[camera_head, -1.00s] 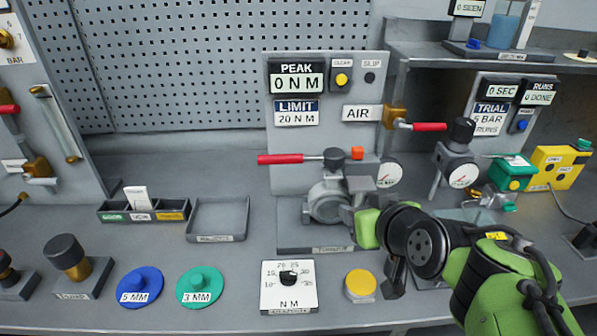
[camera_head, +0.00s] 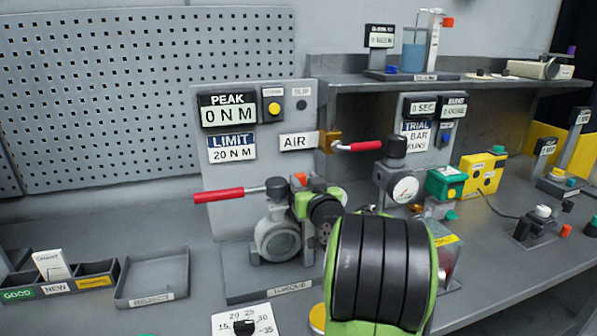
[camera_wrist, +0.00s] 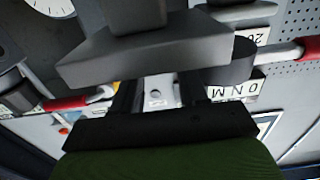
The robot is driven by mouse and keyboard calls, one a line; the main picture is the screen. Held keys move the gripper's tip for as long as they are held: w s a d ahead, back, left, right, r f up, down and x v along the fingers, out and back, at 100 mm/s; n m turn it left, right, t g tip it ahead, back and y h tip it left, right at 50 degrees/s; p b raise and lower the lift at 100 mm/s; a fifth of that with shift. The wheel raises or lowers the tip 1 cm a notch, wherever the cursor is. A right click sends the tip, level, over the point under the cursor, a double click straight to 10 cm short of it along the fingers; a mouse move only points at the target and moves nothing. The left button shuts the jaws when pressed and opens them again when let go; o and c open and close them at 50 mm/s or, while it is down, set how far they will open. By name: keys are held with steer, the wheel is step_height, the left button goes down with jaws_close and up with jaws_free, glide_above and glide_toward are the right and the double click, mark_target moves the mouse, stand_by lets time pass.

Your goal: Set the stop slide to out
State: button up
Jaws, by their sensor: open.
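I cannot make out a part marked as the stop slide in any view. The grey valve actuator (camera_head: 277,232) stands on the torque base (camera_head: 240,288), with a red-handled lever (camera_head: 219,195) pointing left from its dark top cap. A small orange piece (camera_head: 300,178) shows at its top right, partly behind my arm. In the wrist view my gripper (camera_wrist: 157,92) is open, with two dark fingers apart and nothing seen held. A grey block (camera_wrist: 150,52) fills the view just beyond the fingers; contact cannot be told. In the head view my arm hides the fingers.
The panel behind carries the peak display (camera_head: 228,111) and the AIR valve's red handle (camera_head: 365,146). A gauge (camera_head: 404,189) stands right of my arm. A limit dial (camera_head: 243,324) is at the front. The reject tray (camera_head: 153,277) at left is empty.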

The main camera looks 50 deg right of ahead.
mark_target(302, 178)
steer(key=x, duration=0.3)
steer(key=shift+w+d, duration=0.15)
steer(key=shift+w, duration=0.25)
jaws_close()
steer(key=shift+s+d+f+b, duration=0.1)
steer(key=shift+s+d+b, duration=0.35)
steer(key=shift+d, duration=0.2)
steer(key=shift+s+d+b, duration=0.3)
steer(key=shift+d+b, duration=0.1)
steer(key=shift+d, duration=0.25)
jaws_free()
steer(key=shift+a, duration=0.1)
